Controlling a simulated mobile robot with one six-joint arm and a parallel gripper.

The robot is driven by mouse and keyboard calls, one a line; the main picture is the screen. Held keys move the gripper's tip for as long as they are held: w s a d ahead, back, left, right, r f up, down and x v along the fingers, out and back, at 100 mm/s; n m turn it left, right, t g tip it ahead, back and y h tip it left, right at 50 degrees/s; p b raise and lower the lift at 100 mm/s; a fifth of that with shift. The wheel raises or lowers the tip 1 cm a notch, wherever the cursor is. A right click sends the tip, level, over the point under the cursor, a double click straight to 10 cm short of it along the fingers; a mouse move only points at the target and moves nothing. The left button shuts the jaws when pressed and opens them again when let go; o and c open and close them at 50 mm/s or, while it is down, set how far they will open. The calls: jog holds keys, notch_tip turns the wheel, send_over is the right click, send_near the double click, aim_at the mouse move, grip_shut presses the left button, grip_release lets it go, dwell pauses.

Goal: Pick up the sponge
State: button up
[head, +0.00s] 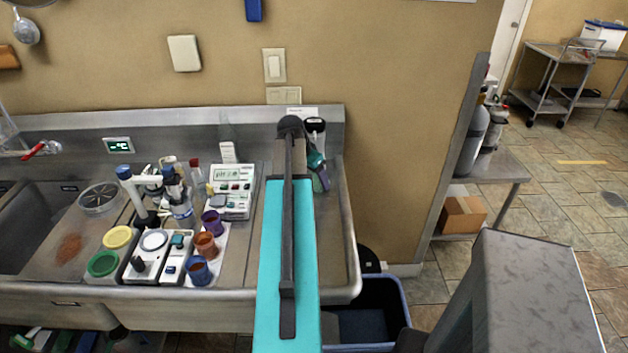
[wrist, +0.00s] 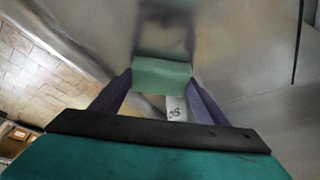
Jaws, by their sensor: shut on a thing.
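The sponge (wrist: 161,75) is a green block in the wrist view. My gripper (wrist: 160,88) is shut on it, with one dark purple finger at each side. A white tag with dark lettering (wrist: 177,109) shows just below the sponge, between the fingers. Bare metal lies behind the sponge with a blurred reflection of it; I cannot tell whether it touches the metal. In the head view my gripper (head: 319,172) is at the right end of the steel sink counter (head: 338,235), partly behind my teal arm. The sponge cannot be made out clearly there.
Left of my arm stand a pH meter (head: 231,190), several small coloured cups, bottles and a white stirrer base (head: 150,257). The sink basin (head: 40,215) is at far left. A blue bin (head: 370,310) stands below the counter's right end. The counter's right strip is mostly clear.

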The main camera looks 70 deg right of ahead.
aim_at(317, 178)
jog(key=shift+r, duration=0.1)
jog(key=shift+r+b, duration=0.75)
jog(key=shift+r, duration=0.75)
jog(key=shift+a+r, duration=0.15)
jog(key=shift+a, duration=0.1)
jog(key=s+a+b, duration=0.1)
jog(key=a, duration=0.3)
jog(key=a+b, duration=0.1)
jog(key=a, duration=0.3)
jog(key=s+a+r+b, duration=0.1)
jog(key=a, duration=0.3)
jog(key=shift+s+a, duration=0.35)
jog(key=shift+a, duration=0.05)
jog(key=shift+b, duration=0.85)
jog(key=shift+a+b, duration=0.2)
jog(key=shift+b, duration=0.55)
jog(key=shift+a+b, duration=0.25)
jog(key=shift+b, duration=0.65)
jog(key=a+b, duration=0.1)
jog(key=b, duration=0.1)
jog(key=shift+s+a+r+b, duration=0.1)
jog(key=shift+s+b, duration=0.1)
jog(key=shift+b, duration=0.2)
jog(key=shift+a+r, duration=0.1)
jog(key=shift+r, duration=0.05)
